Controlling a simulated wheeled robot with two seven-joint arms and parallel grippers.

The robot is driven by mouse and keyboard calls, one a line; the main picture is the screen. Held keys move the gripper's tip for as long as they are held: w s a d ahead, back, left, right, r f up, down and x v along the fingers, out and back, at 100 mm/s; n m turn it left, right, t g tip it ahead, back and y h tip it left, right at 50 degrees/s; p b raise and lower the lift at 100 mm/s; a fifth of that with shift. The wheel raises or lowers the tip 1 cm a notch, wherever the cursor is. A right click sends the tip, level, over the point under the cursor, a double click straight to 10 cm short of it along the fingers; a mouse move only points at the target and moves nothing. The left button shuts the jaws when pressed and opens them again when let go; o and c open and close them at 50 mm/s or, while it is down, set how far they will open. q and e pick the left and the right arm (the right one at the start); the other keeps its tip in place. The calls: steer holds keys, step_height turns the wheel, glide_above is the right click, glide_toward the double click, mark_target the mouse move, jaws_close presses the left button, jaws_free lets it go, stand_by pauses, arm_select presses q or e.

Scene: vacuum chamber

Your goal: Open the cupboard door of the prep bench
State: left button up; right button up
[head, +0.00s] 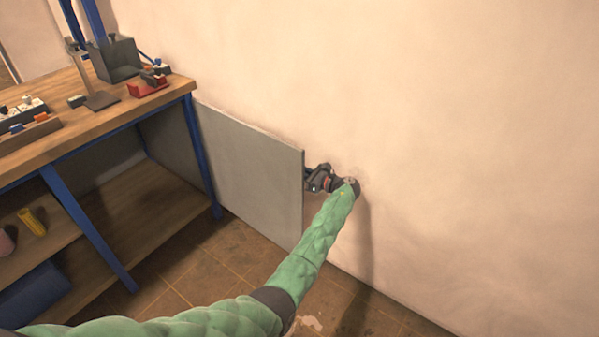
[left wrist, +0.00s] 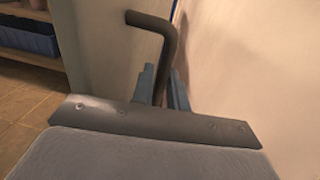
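The prep bench (head: 100,122) stands at the left of the head view, with a wooden top and blue legs. Its grey cupboard door (head: 250,180) stands swung wide out from the bench's right end, along the wall. The cupboard door also fills the upper middle of the left wrist view (left wrist: 108,50). My left gripper (head: 314,179) is at the door's free edge, on the side facing the wall. In the left wrist view, its two blue-grey fingers (left wrist: 163,90) sit either side of the dark bent door handle (left wrist: 166,45) and appear closed on it. My right gripper is not in view.
The bench's open front shows a lower shelf (head: 130,208) with a yellow cup (head: 32,222) and a blue bin (head: 35,295). The pale wall (head: 450,130) is close behind the door and my left gripper. Tiled floor (head: 215,262) in front of the door is clear.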

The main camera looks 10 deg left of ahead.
arm_select(q)
steer(key=v, duration=0.7)
steer(key=shift+d, duration=0.4)
steer(key=shift+s, duration=0.1)
